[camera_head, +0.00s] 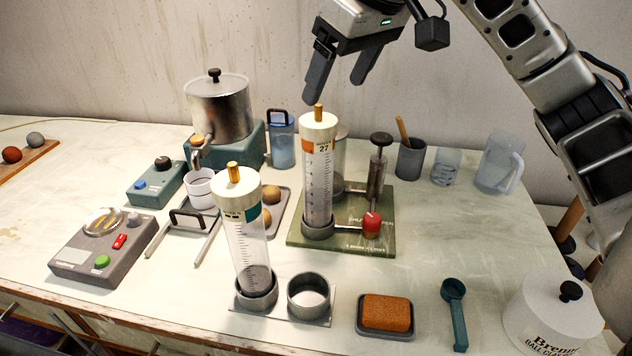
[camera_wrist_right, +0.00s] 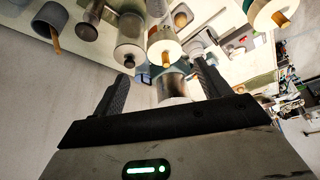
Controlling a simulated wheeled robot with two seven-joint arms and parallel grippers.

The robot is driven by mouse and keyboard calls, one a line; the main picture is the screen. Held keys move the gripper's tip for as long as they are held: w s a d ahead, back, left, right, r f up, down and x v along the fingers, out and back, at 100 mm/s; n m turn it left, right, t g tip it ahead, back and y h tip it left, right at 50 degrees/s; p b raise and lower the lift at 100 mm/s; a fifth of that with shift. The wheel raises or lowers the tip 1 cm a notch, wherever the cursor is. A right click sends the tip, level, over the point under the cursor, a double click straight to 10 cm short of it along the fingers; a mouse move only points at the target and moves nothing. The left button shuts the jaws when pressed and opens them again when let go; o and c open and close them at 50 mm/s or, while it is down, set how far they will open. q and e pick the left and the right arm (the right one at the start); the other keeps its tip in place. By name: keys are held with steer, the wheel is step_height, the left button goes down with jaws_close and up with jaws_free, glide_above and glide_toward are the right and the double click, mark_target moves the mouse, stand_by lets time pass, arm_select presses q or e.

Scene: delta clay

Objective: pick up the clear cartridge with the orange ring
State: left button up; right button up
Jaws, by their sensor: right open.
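The clear cartridge with the orange ring (camera_head: 318,180) stands upright in a round grey socket on a green base plate (camera_head: 352,240). It has a cream cap with a wooden knob on top, and the number 27 shows on the label. My right gripper (camera_head: 338,90) is open and empty, above and slightly right of the knob and apart from it. In the right wrist view, its fingers (camera_wrist_right: 160,88) are spread, and what looks like the same cartridge's cap (camera_wrist_right: 163,42) lies beyond them. My left gripper is not in view.
A similar cartridge with a teal ring (camera_head: 245,235) stands in front, next to an empty ring holder (camera_head: 309,295). A plunger tool (camera_head: 377,170) and red knob (camera_head: 371,224) stand right of the orange-ringed cartridge. A metal pot (camera_head: 217,108) and blue jug (camera_head: 283,145) are behind left.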

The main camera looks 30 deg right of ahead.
mark_target(319, 120)
steer(key=x, duration=0.4)
steer(key=shift+w+a+f, duration=0.1)
steer(key=shift+w+f, duration=0.05)
steer(key=shift+f, duration=0.25)
steer(key=shift+s+a+x, duration=0.15)
steer(key=shift+x, duration=1.15)
steer(key=shift+s+a+x, duration=0.1)
steer(key=shift+x, duration=1.25)
jaws_close()
